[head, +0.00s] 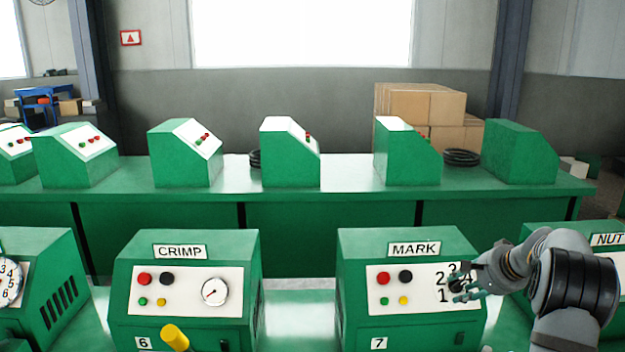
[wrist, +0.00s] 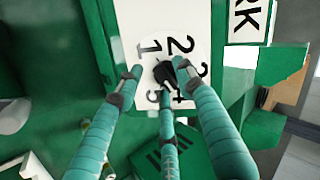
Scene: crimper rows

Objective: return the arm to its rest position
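My arm (head: 575,285) reaches in from the right in the head view. My gripper (head: 464,288) is in front of the right side of the machine marked MARK (head: 350,250), at its numbered dial. In the wrist view my gripper (wrist: 156,78) has its three teal fingers spread apart around the dial's black knob (wrist: 164,72). The left fingertip stands clear of the knob; the right and lower tips are close to it, and I cannot tell if they touch. The dial's numbers show around the knob, partly covered by the fingers.
The CRIMP machine (head: 240,250) stands to the left, with a yellow handle (head: 174,337) sticking out in front. The NUT machine (head: 560,233) is behind my arm at right. A back bench (head: 340,180) carries several green machines. Open space lies above the front row.

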